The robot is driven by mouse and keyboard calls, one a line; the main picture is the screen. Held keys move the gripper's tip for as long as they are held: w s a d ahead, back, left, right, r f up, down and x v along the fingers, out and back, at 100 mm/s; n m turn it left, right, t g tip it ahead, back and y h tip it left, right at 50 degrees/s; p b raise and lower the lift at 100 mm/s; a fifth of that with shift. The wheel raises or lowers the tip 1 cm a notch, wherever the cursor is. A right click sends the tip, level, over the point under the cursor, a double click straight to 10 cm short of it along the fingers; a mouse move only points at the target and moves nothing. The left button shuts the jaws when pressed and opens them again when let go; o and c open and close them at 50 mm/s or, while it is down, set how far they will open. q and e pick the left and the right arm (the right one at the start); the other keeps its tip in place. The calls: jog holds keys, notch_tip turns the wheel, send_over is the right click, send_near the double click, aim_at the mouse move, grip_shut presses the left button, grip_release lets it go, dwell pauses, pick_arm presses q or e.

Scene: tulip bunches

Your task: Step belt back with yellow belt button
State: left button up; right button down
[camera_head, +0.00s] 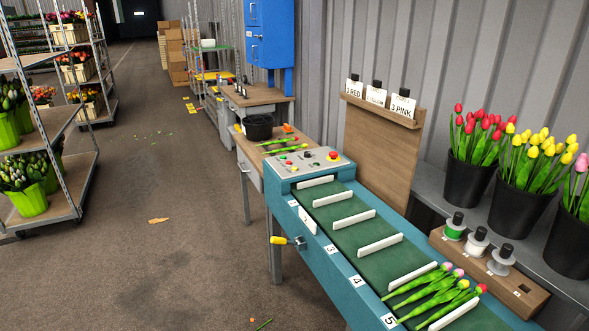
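A teal conveyor (345,262) with a green belt (345,222) and white dividers runs from the middle towards the lower right. Its side carries slot numbers, with 2 to 5 readable. Several tulips (437,292) with pink, yellow and red heads lie side by side between dividers near number 5; the other visible slots are empty. A grey control panel (311,163) at the belt's far end has small coloured buttons and a larger red button (333,155) on a yellow base. Neither gripper is in view.
A yellow-handled lever (279,240) sticks out from the conveyor's left side. Black buckets of tulips (480,180) and a wooden holder with spools (480,260) stand at right. A bench with a black bowl (258,127) stands behind. The floor at left is mostly clear.

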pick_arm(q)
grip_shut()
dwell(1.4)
